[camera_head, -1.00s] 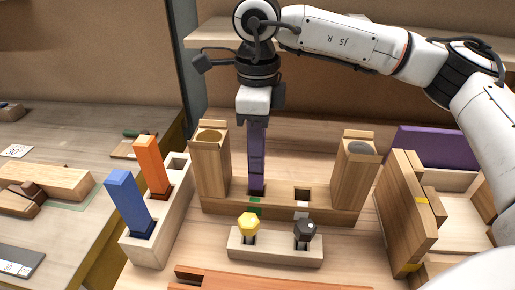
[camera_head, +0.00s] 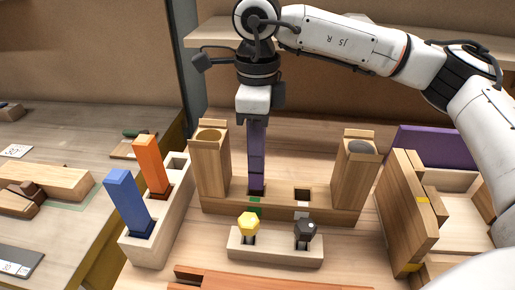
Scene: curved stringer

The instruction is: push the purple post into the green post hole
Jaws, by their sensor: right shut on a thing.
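The purple post (camera_head: 256,155) stands upright in the middle of the view. Its lower end is at the left hole of the wooden base (camera_head: 280,207), the one with the green mark (camera_head: 255,203) in front. I cannot tell how deep it sits. My right gripper (camera_head: 254,118) points straight down and is shut on the upper part of the post. The other hole (camera_head: 302,195), with a white mark in front, is empty. My left gripper is not in view.
Tall wooden blocks (camera_head: 212,160) (camera_head: 355,170) flank the base. In front, a small rack holds a yellow knob (camera_head: 248,223) and a black knob (camera_head: 305,229). A rack at left holds blue (camera_head: 128,200) and orange (camera_head: 151,165) posts. Wooden boards (camera_head: 408,210) stand at right.

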